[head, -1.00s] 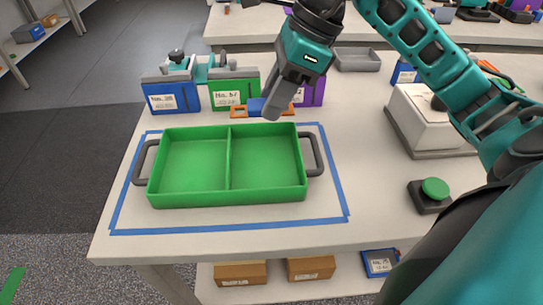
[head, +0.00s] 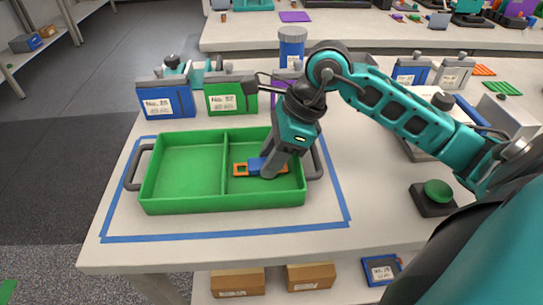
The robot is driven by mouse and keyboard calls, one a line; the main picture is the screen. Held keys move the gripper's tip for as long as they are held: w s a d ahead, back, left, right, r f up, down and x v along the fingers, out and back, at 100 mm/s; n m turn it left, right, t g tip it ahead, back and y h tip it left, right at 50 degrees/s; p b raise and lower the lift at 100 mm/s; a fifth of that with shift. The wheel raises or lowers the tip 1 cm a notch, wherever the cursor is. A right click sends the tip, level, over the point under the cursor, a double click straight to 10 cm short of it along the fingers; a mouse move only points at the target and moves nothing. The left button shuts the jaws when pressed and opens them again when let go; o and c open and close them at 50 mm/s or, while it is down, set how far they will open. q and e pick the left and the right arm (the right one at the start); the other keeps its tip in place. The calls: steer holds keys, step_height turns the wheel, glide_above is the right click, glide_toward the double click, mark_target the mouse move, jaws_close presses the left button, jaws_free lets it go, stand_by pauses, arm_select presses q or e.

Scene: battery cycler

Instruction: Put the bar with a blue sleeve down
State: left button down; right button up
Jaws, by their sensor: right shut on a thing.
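The bar with a blue sleeve (head: 254,165) has orange ends, one with an opening. It is inside the right compartment of the green tray (head: 222,201), lying roughly left to right. My right gripper (head: 268,172) reaches down into that compartment and is shut on the bar at its blue sleeve. The fingers hide part of the sleeve. I cannot tell whether the bar touches the tray floor. The left compartment of the tray is empty. My left gripper is not in view.
Blue tape (head: 228,234) outlines the tray's area on the white table. Behind the tray stand a blue box (head: 166,103), a green box (head: 231,99) and a purple one, partly hidden. A green button (head: 437,192) is at the right.

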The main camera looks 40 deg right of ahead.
steer(key=shift+f, duration=0.1)
steer(key=shift+s+f+b, duration=0.15)
steer(key=shift+f+b, duration=0.2)
steer(key=shift+b, duration=0.1)
steer(key=shift+s+f+b, duration=0.15)
steer(key=shift+f+b, duration=0.25)
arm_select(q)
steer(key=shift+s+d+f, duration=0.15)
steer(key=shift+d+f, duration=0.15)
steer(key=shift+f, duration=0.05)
arm_select(e)
steer(key=o, duration=0.9)
steer(key=shift+o, duration=0.8)
steer(key=shift+r, duration=0.1)
steer(key=shift+r+p, duration=0.15)
steer(key=shift+p, duration=0.25)
arm_select(q)
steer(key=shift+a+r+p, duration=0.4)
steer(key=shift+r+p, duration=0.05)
steer(key=shift+p, duration=0.3)
arm_select(e)
steer(key=v, duration=1.3)
steer(key=shift+w+a+r, duration=0.1)
steer(key=shift+w+a, duration=0.05)
steer(key=shift+w, duration=0.2)
